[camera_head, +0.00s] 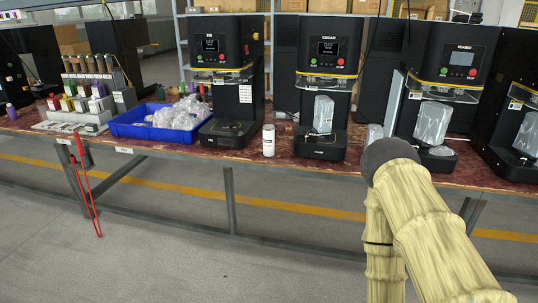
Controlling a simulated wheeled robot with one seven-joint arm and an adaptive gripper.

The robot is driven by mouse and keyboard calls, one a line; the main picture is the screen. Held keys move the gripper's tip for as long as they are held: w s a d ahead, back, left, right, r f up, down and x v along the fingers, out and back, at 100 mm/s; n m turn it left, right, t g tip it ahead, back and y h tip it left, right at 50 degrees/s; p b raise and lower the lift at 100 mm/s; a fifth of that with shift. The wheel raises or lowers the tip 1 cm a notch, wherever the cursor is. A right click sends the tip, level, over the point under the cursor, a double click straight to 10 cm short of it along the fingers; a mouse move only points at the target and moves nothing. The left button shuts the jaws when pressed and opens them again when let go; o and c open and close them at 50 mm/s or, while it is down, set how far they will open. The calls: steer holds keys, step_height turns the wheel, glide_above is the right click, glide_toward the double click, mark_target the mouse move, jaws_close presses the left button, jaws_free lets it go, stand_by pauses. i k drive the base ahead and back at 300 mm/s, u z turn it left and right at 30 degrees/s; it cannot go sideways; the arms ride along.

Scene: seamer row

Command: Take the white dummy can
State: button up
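The white dummy can (268,141) stands upright near the front edge of the dark red workbench (195,153). It is a small white cylinder with a faint label, between the machine marked FIR and the machine marked CEDAR. My arm comes in from the lower right with beige ribbed covers and a dark rounded joint in front of the bench. My gripper is not visible, and the arm is well to the right of the can.
Black seaming machines stand along the bench, including FIR (233,115) left of the can and CEDAR (322,140) right of it. A blue tray (128,131) with clear plastic sits farther left. Bench legs and rails are below, and the floor in front is clear.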

mark_target(268, 129)
steer(key=u, duration=1.05)
steer(key=i, duration=1.5)
steer(key=z, duration=0.45)
